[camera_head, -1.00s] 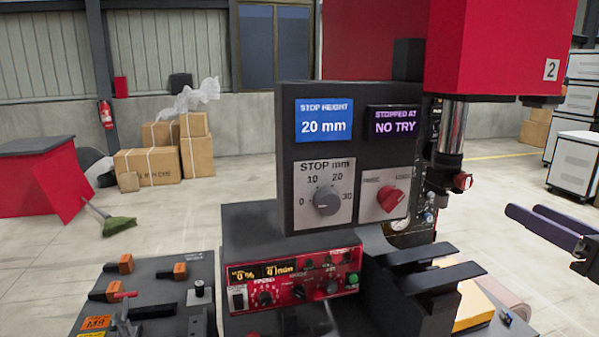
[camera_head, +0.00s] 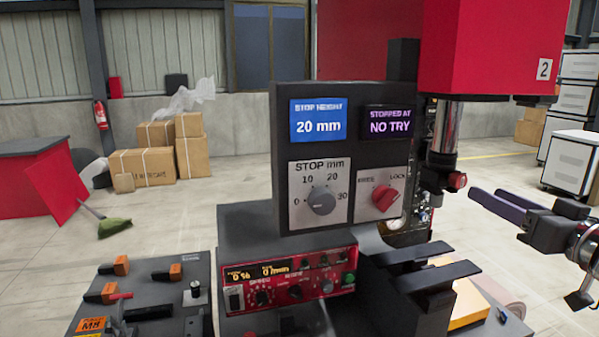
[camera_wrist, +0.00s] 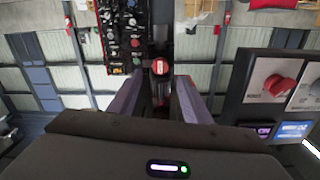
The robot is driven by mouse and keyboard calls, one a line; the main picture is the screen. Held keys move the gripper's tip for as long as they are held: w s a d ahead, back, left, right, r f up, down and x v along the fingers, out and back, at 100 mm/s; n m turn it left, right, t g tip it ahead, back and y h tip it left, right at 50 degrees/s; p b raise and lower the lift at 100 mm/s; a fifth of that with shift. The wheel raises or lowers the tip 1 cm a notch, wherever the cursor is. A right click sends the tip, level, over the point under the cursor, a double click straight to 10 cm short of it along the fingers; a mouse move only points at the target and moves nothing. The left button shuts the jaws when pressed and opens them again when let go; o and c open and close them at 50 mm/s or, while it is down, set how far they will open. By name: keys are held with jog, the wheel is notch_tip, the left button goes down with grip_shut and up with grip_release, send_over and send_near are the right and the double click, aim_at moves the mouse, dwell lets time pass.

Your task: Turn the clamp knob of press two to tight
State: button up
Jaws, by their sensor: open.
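Press two carries a "2" label (camera_head: 544,69) on its red head. A small red knob (camera_head: 457,181) sits beside the press's bright cylinder; it also shows in the wrist view (camera_wrist: 160,67), face-on, beyond and between the fingertips. A second, larger red knob (camera_head: 384,198) is on the control panel, with a "LOCK" label at its upper right. No label reads clearly on the small knob, so its setting cannot be told. My gripper (camera_head: 484,192) is open and empty, to the right of the small knob, its fingers pointing left towards it with a gap between.
The dark control panel (camera_head: 280,170) stands left of the cylinder, with a grey stop knob (camera_head: 321,200) and a display reading 20 mm. In the wrist view the panel is close on the right. Two dark bars (camera_head: 437,276) jut out below the small knob.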

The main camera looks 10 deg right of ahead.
aim_at(462, 181)
jog(key=shift+w, duration=3.45)
jog(key=shift+c, duration=0.3)
jog(key=c, duration=1)
